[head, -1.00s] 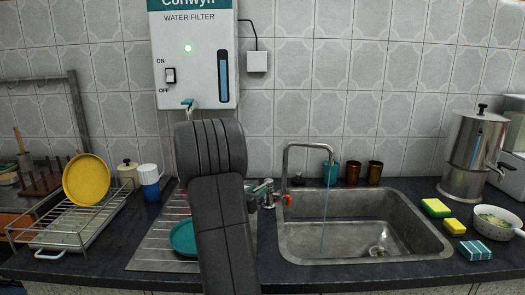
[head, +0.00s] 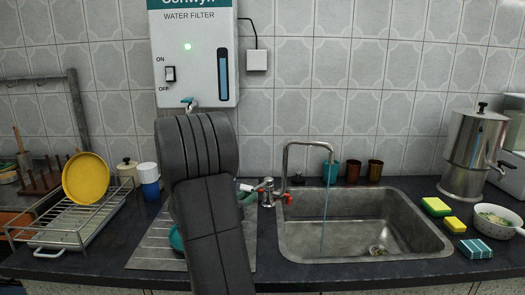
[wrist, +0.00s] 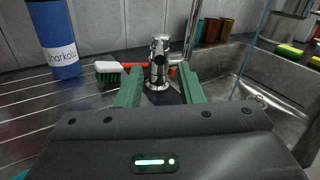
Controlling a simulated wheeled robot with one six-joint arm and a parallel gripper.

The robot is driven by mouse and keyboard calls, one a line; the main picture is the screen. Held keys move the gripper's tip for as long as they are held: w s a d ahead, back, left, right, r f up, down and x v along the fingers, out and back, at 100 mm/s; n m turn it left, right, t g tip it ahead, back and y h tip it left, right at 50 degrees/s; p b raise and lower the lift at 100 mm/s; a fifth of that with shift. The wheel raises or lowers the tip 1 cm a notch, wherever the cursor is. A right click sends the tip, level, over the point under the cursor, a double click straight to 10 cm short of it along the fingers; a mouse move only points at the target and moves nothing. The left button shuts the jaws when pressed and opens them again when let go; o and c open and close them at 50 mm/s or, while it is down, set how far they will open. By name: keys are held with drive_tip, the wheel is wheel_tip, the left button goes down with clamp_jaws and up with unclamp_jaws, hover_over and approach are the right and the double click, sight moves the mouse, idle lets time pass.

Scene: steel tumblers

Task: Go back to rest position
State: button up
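My gripper (wrist: 160,88) shows in the wrist view with its two green fingers apart. Nothing is held between them. The chrome tap base (wrist: 159,65) stands beyond the fingertips, in line with the gap. A teal tumbler (head: 331,172) and two brown tumblers (head: 364,171) stand behind the sink (head: 365,225). A thin blue stream runs from the tap spout (head: 310,145) into the sink.
A brush (wrist: 108,68) lies by the tap base, near a blue-and-white bottle (wrist: 55,40). A dish rack (head: 75,220) with a yellow plate (head: 86,177) stands left. Sponges (head: 436,207), a bowl (head: 497,219) and a steel urn (head: 472,155) stand right. A water filter (head: 195,55) hangs above.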

sight(252, 192)
drive_tip(key=v, duration=0.6)
drive_tip(key=shift+s+a, duration=0.15)
drive_tip(key=shift+s, duration=0.1)
drive_tip(key=p+x, duration=0.1)
drive_tip(key=x, duration=1.2)
drive_tip(key=shift+w+r, duration=0.1)
drive_tip(key=shift+w, duration=0.05)
drive_tip(key=shift+d+n+t+y+p, duration=0.6)
drive_tip(key=shift+n+y+p, duration=0.1)
drive_tip(key=shift+y+p, duration=0.3)
drive_tip(key=shift+s, duration=0.25)
